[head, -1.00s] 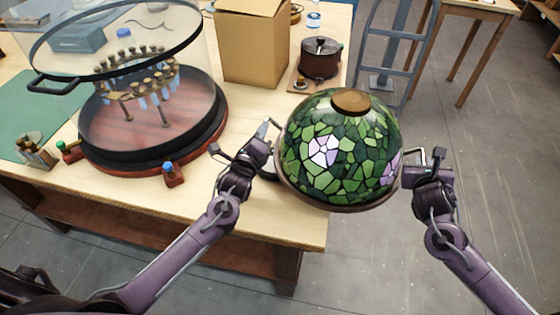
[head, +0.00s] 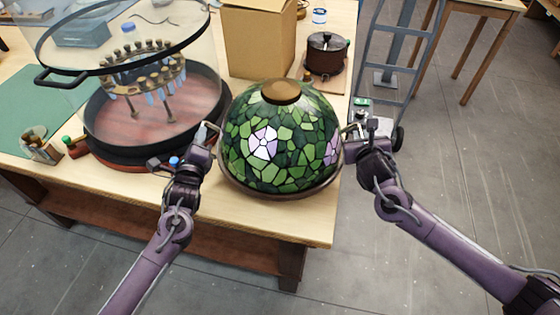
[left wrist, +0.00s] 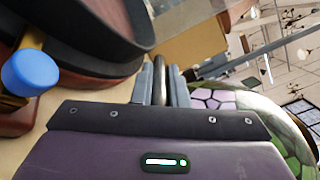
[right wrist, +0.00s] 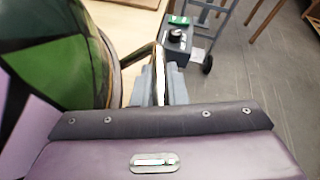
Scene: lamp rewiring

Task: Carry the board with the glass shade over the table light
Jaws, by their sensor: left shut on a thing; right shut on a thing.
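The green stained-glass shade (head: 290,150), with pink-white flowers and a brass cap, is upright over the table's right end. Below it shows a round brown edge (head: 275,195), seemingly the board. My left gripper (head: 208,133) is shut on the handle at its left side. That handle (left wrist: 160,82) stands between the fingers in the left wrist view. My right gripper (head: 354,131) is shut on the right handle, which also shows in the right wrist view (right wrist: 154,72). I cannot make out the table light; the shade hides the tabletop behind it.
A large glass-covered drum with a black hoop (head: 95,75) stands close left of my left gripper. A cardboard box (head: 258,40) and a dark lidded pot (head: 325,55) stand behind the shade. A blue-grey ladder-like frame (head: 395,55) stands beyond the table's right edge.

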